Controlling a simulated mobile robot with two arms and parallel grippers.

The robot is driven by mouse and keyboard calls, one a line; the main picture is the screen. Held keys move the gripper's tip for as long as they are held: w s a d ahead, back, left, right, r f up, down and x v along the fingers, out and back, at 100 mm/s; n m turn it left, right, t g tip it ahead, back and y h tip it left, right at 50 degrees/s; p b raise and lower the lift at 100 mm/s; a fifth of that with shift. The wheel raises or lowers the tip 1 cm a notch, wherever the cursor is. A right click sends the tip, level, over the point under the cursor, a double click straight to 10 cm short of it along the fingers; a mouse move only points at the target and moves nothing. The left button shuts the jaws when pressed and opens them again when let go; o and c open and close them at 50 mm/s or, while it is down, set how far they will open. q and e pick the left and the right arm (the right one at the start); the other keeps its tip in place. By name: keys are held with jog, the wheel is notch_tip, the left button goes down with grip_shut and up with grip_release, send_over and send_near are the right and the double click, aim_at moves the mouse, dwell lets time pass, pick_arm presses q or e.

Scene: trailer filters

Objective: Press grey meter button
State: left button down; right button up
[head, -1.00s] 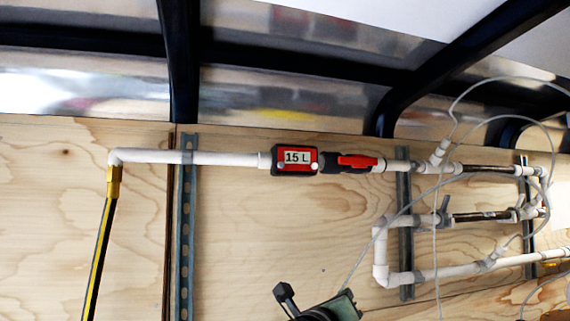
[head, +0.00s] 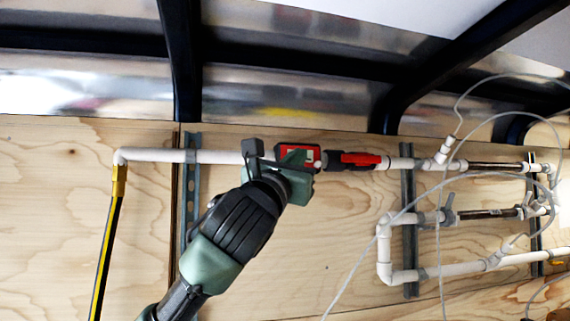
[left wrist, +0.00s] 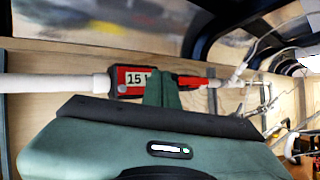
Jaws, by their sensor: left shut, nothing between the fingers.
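The red and black meter (head: 312,153) sits in the white pipe on the plywood wall. My left gripper's shut, empty fingers (left wrist: 162,88) stand in front of the meter's right part and hide the button there. I cannot tell whether they touch it. My right gripper is out of view.
A red-handled valve (head: 358,159) sits just right of the meter. White pipes (head: 408,276) and thin loose hoses (head: 455,180) fill the right side. A yellow-striped black hose (head: 107,240) hangs at the left. Metal rails (head: 190,215) run up the wall.

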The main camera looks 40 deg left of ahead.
pick_arm(q)
jog(key=w+a+p, duration=0.1)
jog(key=w+a, duration=0.4)
jog(key=a, duration=0.1)
jog(key=shift+w+a, duration=0.35)
dwell(1.1)
jog(key=shift+w+p, duration=0.1)
jog(key=shift+p, duration=0.25)
dwell(0.8)
jog(key=shift+w+a+p, duration=0.2)
jog(key=shift+a+p, duration=0.1)
jog(key=shift+p, duration=0.15)
